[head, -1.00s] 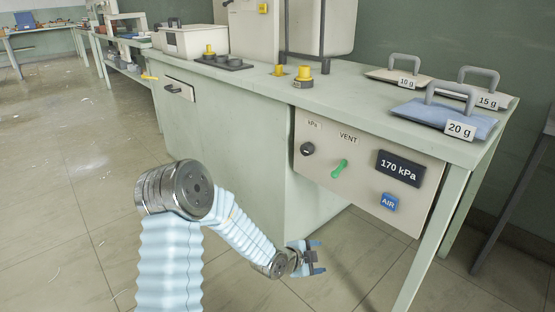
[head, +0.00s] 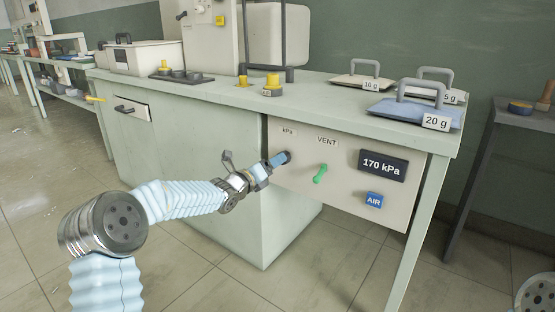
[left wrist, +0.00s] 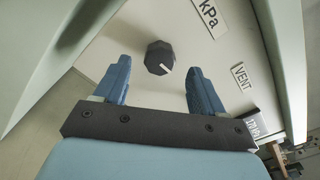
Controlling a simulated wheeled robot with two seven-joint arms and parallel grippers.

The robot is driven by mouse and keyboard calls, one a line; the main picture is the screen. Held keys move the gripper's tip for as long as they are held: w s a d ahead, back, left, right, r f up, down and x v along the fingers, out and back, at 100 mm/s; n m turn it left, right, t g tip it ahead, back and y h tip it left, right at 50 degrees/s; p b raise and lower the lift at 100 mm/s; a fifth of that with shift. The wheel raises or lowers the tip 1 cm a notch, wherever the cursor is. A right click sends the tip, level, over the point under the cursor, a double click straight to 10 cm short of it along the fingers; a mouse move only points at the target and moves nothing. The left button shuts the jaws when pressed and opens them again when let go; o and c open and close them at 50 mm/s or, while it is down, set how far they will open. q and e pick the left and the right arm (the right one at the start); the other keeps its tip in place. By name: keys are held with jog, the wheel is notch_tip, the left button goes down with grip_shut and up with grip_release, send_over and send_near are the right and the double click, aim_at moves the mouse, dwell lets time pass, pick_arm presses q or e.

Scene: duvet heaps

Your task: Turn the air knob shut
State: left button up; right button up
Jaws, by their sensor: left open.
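The black round knob (left wrist: 159,57) under the kPa label is on the beige panel (head: 345,205) below the bench top. A white pointer mark shows on the knob in the left wrist view. My left gripper (head: 278,159) is open in front of the knob. In the left wrist view its two blue fingers (left wrist: 158,78) stand on either side of the knob, with a gap on each side. In the head view the gripper mostly hides the knob. The display (head: 382,165) reads 170 kPa. My right gripper is not in view.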

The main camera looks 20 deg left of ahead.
pick_arm(q)
jog(key=x, duration=0.3)
jog(key=shift+w+d, duration=0.2)
jog(key=shift+w, duration=0.15)
jog(key=c, duration=1.1)
jog(key=shift+o, duration=0.2)
